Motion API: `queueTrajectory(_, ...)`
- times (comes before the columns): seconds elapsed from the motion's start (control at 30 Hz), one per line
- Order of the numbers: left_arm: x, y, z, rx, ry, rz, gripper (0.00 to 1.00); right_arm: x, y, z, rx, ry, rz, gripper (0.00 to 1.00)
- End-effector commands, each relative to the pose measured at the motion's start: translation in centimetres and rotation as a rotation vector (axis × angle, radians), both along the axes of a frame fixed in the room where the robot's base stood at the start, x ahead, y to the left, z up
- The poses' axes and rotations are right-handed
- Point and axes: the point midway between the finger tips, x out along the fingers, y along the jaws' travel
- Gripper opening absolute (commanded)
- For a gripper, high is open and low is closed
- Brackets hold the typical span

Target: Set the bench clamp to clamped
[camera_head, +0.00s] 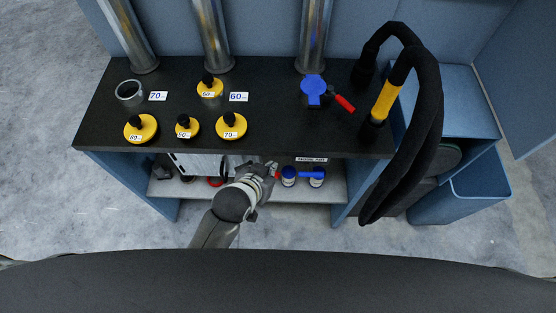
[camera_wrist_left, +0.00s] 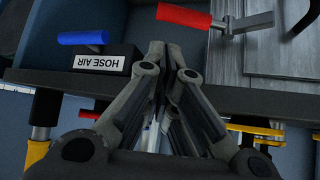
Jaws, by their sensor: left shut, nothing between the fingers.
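In the left wrist view a red-handled lever (camera_wrist_left: 185,17) with a steel arm lies at the top beside grey boards; it looks like the bench clamp. Its red grip points left, and I cannot tell whether it is clamped. My left gripper (camera_head: 271,168) is at the front edge of the dark bench, over the lower shelf. In the wrist view its fingers (camera_wrist_left: 166,52) are together and empty, apart from the red grip. In the head view the arm and bench edge hide much of this spot. My right gripper is not in view.
Blue-capped fittings (camera_head: 289,176) stand right of my gripper. A HOSE AIR label (camera_wrist_left: 99,64) sits by a blue handle (camera_wrist_left: 83,38).

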Motion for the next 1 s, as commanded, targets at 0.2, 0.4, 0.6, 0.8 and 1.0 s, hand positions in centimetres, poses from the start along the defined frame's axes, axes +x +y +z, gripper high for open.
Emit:
queueTrajectory(0.2,2.2,-0.8,-2.3,0.000,0.001,0.001,0.00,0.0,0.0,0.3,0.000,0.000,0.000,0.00)
queueTrajectory(0.4,4.0,-1.6,-4.2,0.000,0.001,0.002,0.00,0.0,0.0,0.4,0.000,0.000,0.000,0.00)
queueTrajectory(0.6,5.2,-2.0,-5.6,0.000,0.001,0.001,0.00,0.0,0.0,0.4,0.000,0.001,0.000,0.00)
queueTrajectory(0.8,5.6,-2.2,-6.1,0.000,0.000,0.001,0.00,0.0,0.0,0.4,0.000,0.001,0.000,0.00)
queueTrajectory(1.0,5.6,-2.3,-6.1,-0.001,0.000,0.001,0.00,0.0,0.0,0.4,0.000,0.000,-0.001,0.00)
